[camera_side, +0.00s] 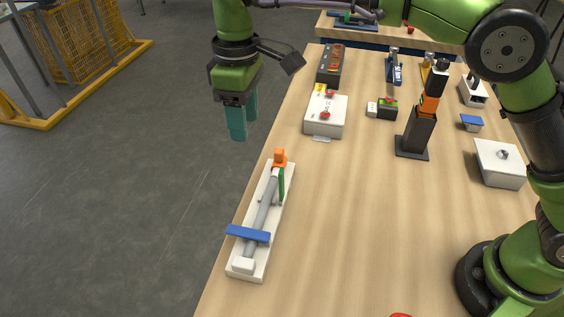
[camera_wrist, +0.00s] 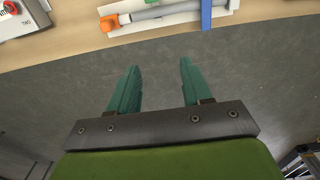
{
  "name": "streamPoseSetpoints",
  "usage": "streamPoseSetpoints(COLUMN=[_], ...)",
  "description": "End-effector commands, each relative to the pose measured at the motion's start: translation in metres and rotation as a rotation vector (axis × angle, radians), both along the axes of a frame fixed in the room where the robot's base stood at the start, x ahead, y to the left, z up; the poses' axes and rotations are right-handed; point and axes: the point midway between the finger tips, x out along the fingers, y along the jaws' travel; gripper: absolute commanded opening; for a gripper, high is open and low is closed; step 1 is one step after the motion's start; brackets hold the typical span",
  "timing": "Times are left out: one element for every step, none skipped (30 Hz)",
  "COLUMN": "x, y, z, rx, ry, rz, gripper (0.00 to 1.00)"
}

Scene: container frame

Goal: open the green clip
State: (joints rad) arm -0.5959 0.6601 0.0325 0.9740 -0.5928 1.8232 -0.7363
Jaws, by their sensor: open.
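The green clip (camera_side: 281,184) is a narrow strip near the far end of a white base (camera_side: 250,263) on the table. It stands beside a grey rod (camera_side: 262,208) that lies along the base. An orange block (camera_side: 280,157) is at the rod's far end and a blue bar (camera_side: 248,234) crosses the rod's near part. My gripper (camera_side: 245,122) is open and empty, above and left of the base, out past the table edge. In the wrist view its two teal fingers (camera_wrist: 160,68) are apart over the grey floor. The base shows at the top there, partly cut off.
A white box with red buttons (camera_side: 326,114) stands behind the base. A black and orange upright device (camera_side: 422,115), a white box (camera_side: 499,163) and small parts stand farther right. The wooden table (camera_side: 350,230) is clear right of the base. A yellow cage (camera_side: 82,50) is far left.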

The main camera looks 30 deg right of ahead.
Motion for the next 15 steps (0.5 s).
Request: streamPoseSetpoints(x=[0.000, -0.001, -0.001, -0.001, -0.001, -0.003, -0.005, -0.006, -0.008, -0.009, -0.011, -0.014, -0.015, -0.018, -0.020], y=[-0.001, -0.001, -0.001, -0.001, -0.003, -0.007, -0.010, -0.013, -0.016, -0.021, -0.026, -0.032, -0.036, -0.041, -0.048], z=[-0.004, -0.009, -0.014, -0.018, -0.019, -0.018, -0.018, -0.019, -0.020, -0.018, -0.016, -0.014, -0.013, -0.012, -0.010], rx=[-0.001, 0.001, 0.004, 0.008, 0.012, 0.018, 0.023, 0.026, 0.033, 0.040, 0.047, 0.058, 0.064, 0.072, 0.083], ry=[-0.001, -0.004, -0.009, -0.013, -0.018, -0.020, -0.023, -0.023, -0.025, -0.030, -0.035, -0.040, -0.044, -0.047, -0.053], rz=[-0.017, -0.034, -0.056, -0.073, -0.088, -0.105, -0.117, -0.128, -0.146, -0.161, -0.180, -0.202, -0.218, -0.235, -0.259], gripper=[0.49, 0.49, 0.49, 0.49, 0.49, 0.49, 0.49, 0.49, 0.49, 0.49, 0.49, 0.49, 0.49, 0.49, 0.49])
